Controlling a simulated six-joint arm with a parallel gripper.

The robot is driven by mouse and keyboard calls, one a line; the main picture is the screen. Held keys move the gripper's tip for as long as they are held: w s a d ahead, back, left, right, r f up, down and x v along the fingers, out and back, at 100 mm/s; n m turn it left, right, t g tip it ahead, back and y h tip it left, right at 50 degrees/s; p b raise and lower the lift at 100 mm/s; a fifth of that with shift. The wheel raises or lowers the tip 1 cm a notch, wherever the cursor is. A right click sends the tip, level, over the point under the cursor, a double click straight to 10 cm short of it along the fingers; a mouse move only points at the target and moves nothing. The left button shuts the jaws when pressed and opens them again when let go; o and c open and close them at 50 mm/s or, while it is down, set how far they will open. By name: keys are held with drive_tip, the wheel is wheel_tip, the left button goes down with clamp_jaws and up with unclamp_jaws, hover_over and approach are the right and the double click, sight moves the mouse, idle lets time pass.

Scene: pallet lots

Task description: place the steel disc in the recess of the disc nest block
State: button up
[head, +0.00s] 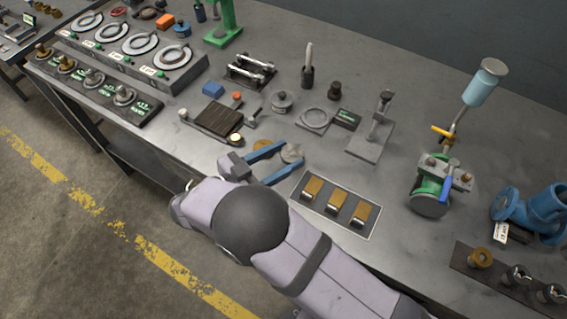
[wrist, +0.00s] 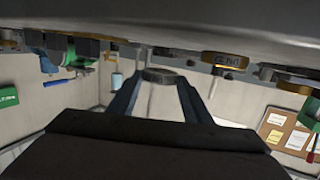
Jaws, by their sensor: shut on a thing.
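The steel disc (head: 292,153) is a small grey round piece between the tips of my gripper's blue fingers (head: 291,156) in the head view. In the wrist view the disc (wrist: 160,76) is seen edge-on, with a finger on each side of it. My gripper (wrist: 158,80) is shut on it. Whether the disc touches the bench cannot be told. The disc nest block (head: 325,127) is a grey square block with a round ring-edged recess, which looks empty. It lies behind and to the right of the disc, apart from it.
A dark label plate (head: 347,118) adjoins the block on its right. A grey stand (head: 370,140) is farther right, and a small grey knobbed piece (head: 281,102) is behind left. A tray with brass pieces (head: 347,222) is in front.

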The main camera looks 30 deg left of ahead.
sight(283, 166)
drive_tip(key=shift+f+p, duration=0.45)
drive_tip(key=shift+f, duration=1.3)
drive_tip(key=shift+f, duration=0.1)
drive_tip(key=shift+f, duration=0.15)
drive_tip(key=o, duration=1.3)
drive_tip(key=shift+s, duration=0.1)
drive_tip(key=b+v, duration=0.1)
drive_tip(key=v, duration=0.1)
drive_tip(key=b+v, duration=0.1)
drive_tip(key=v, duration=0.1)
drive_tip(key=b+v, duration=0.1)
drive_tip(key=v, duration=0.1)
drive_tip(key=shift+a+f, duration=0.1)
drive_tip(key=shift+f, duration=0.2)
drive_tip(key=shift+o, duration=0.2)
drive_tip(key=shift+s+a+r+b, duration=0.2)
drive_tip(key=shift+s+b, duration=0.1)
drive_tip(key=shift+s, duration=0.25)
